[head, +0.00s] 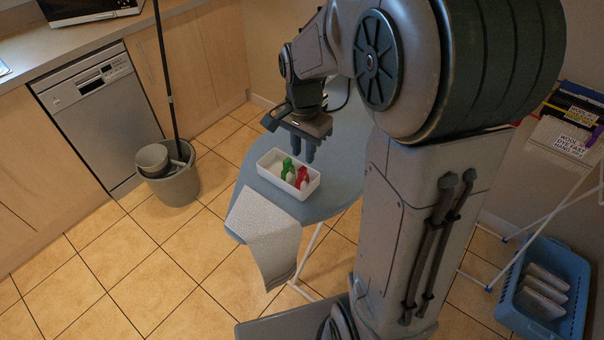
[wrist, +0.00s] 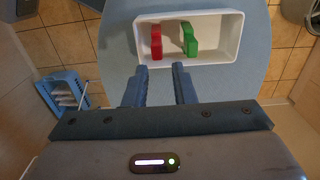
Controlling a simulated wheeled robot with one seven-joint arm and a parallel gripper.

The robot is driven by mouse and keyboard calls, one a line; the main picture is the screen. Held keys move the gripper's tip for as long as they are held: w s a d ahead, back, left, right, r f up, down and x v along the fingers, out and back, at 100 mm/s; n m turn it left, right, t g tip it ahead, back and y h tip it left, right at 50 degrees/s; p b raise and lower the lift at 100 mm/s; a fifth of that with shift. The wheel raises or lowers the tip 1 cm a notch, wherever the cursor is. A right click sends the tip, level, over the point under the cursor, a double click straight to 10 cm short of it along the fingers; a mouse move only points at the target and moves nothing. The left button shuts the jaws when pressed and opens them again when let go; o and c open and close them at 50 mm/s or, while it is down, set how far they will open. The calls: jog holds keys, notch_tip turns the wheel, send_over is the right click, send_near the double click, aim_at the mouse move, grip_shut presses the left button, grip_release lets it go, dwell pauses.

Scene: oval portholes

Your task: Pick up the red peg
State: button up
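The red peg (head: 303,178) stands in a white tray (head: 268,176) beside a green peg (head: 287,166). In the wrist view the red peg (wrist: 156,42) is at the left of the white tray (wrist: 219,58), with the green peg (wrist: 189,39) to its right. My gripper (head: 304,152) is above the tray's far side, apart from both pegs. In the wrist view my gripper (wrist: 160,70) has its two fingers spread with nothing between them, just short of the tray's near wall.
The tray rests on a rounded blue board (head: 328,203), with a light cloth (head: 266,235) hanging over its front edge. A grey bucket (head: 175,185) with a mop stands on the tiled floor at left. A blue basket (head: 540,300) is at lower right.

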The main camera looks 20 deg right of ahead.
aim_at(302, 169)
jog(key=f, duration=0.6)
jog(key=shift+s+a+f, duration=0.2)
jog(key=shift+s+f, duration=0.05)
jog(key=shift+s, duration=0.15)
grip_shut()
